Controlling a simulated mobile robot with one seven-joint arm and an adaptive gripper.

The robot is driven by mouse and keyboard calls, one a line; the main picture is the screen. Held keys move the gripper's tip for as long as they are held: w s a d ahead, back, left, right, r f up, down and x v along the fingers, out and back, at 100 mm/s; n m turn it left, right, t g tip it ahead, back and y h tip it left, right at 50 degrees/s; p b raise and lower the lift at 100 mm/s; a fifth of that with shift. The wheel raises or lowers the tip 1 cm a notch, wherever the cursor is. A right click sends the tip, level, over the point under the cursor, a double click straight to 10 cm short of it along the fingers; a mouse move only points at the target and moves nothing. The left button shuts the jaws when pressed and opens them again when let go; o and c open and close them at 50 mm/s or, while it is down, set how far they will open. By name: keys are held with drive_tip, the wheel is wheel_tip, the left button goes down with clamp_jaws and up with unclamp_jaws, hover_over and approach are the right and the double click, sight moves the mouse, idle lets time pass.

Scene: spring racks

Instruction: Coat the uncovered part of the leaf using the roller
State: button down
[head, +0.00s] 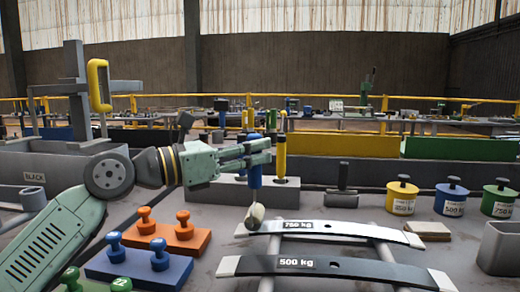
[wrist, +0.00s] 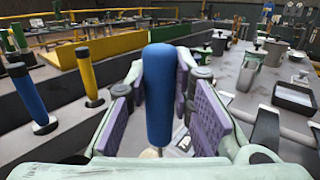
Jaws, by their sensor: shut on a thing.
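My gripper (head: 258,150) is shut on the blue handle of the roller (head: 254,172). The handle stands upright between the purple finger pads in the wrist view (wrist: 158,95). The pale roller head (head: 255,216) hangs below, at the left end of the leaf labelled 750 kg (head: 345,230); I cannot tell whether it touches. This leaf looks light grey along its top, with a white right end and a dark front edge. Nearer lies a leaf labelled 500 kg (head: 345,268), dark in the middle with white ends. The roller head is mostly hidden in the wrist view.
A yellow-handled tool (head: 281,160) stands in a grey block just right of my gripper. Yellow, blue and green weights (head: 402,200) stand at the right, near a grey bin (head: 497,248). Orange (head: 172,240) and blue (head: 138,268) knobbed blocks lie left of the leaves.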

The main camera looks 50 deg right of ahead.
drive_tip(key=shift+w+a+f, duration=0.3)
drive_tip(key=shift+w+a, duration=0.2)
drive_tip(key=shift+w, duration=0.3)
wheel_tip(320, 180, up, 6)
drive_tip(key=p, duration=0.4)
drive_tip(key=shift+w, duration=0.15)
